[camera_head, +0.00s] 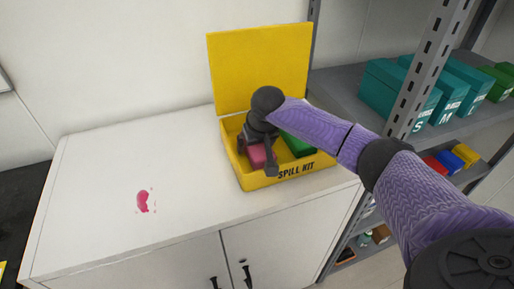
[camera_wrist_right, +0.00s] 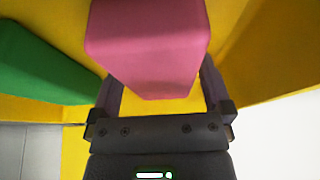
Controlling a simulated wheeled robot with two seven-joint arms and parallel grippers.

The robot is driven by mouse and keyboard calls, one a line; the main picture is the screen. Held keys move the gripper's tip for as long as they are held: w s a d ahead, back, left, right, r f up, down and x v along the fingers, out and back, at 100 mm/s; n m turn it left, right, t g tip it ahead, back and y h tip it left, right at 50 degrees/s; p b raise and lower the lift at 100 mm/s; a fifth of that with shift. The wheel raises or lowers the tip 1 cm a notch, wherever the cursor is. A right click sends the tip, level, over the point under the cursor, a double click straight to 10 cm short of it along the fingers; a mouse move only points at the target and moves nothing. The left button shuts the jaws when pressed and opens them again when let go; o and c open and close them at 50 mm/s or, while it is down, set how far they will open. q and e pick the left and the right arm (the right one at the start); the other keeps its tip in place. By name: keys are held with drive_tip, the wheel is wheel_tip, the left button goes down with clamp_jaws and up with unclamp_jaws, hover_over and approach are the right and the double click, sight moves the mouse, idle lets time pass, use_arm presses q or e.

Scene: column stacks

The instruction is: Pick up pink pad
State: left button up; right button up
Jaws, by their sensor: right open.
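The pink pad (camera_head: 257,157) lies inside the open yellow spill kit box (camera_head: 262,183) on the white cabinet. In the right wrist view the pink pad (camera_wrist_right: 150,40) fills the top middle. My right gripper (camera_head: 257,166) reaches down into the box. Its open fingers (camera_wrist_right: 165,100) stand on either side of the pad's near end. I cannot tell whether they touch it. My left gripper is not in view.
A green item (camera_head: 297,145) lies beside the pad in the box; it also shows in the right wrist view (camera_wrist_right: 42,65). The raised lid (camera_head: 258,65) stands behind. A pink spill (camera_head: 143,201) marks the cabinet top (camera_head: 100,180). Shelves with teal boxes (camera_head: 385,85) stand right.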

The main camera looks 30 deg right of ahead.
drive_tip(key=shift+f, duration=0.1)
drive_tip(key=shift+c, duration=0.4)
drive_tip(key=shift+f, duration=0.1)
drive_tip(key=c, duration=1)
